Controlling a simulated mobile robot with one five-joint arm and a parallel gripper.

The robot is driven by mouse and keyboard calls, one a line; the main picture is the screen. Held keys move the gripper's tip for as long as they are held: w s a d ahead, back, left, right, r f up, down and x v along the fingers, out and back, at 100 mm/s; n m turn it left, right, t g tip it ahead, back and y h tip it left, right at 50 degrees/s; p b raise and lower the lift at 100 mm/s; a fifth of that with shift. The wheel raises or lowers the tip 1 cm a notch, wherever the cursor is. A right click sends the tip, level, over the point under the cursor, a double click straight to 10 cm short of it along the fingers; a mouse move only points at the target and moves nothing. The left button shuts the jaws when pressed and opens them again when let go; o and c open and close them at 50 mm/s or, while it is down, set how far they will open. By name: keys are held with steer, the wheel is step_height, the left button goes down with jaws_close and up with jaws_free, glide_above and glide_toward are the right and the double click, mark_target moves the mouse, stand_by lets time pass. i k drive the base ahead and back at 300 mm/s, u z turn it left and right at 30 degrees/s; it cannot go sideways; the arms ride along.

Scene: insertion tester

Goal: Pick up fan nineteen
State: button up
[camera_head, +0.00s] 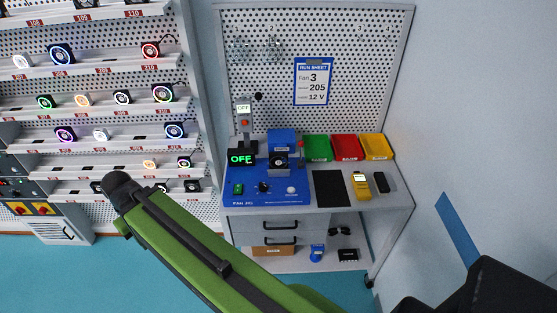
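Several small fans with lit rings sit on the shelves at left, such as a blue-ringed fan (61,54), a red-ringed fan (150,50) and a multicoloured one (163,93). I cannot tell which is fan nineteen; the red shelf labels are small. A dark fan (279,160) sits in the blue fan jig (268,196) on the bench. My green arm reaches from the lower right toward the upper left, in front of the lower shelves. I do not make out my gripper's fingers.
The run sheet (313,82) reads Fan 3, 205, 12 V. A display (241,158) reads OFF. Green (316,148), red (346,147) and yellow (377,146) trays, a black mat (330,188) and a yellow meter (361,186) are on the bench. Clear teal floor shows at lower left.

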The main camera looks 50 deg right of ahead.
mark_target(277, 160)
steer(key=i, duration=0.95)
